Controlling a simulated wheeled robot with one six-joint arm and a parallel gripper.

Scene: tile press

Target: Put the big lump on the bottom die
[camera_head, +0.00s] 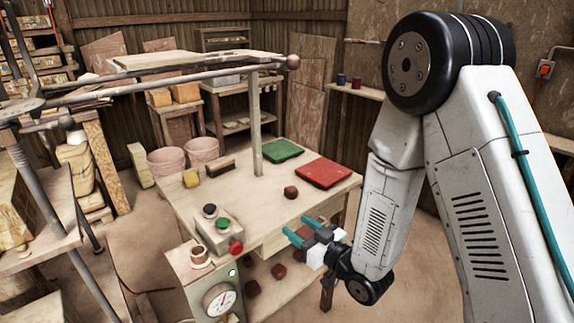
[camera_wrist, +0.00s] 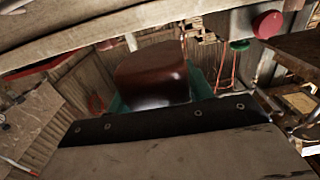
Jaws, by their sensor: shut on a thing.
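My gripper (camera_head: 298,228) is shut on a dark brown lump (camera_wrist: 152,75), which sits between the teal fingers in the wrist view. In the head view the gripper is at the near right side of the workbench, and the held lump is hard to make out there. Another dark brown lump (camera_head: 291,192) lies on the bench top, apart from the gripper. More brown lumps (camera_head: 279,271) lie on the shelf below. I cannot pick out the bottom die with certainty in either view.
A control box (camera_head: 218,229) with green and red buttons stands at the bench's near edge, above a pressure gauge (camera_head: 219,299). A red mat (camera_head: 323,172) and a green mat (camera_head: 283,150) lie at the back. A post (camera_head: 254,125) rises from the bench.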

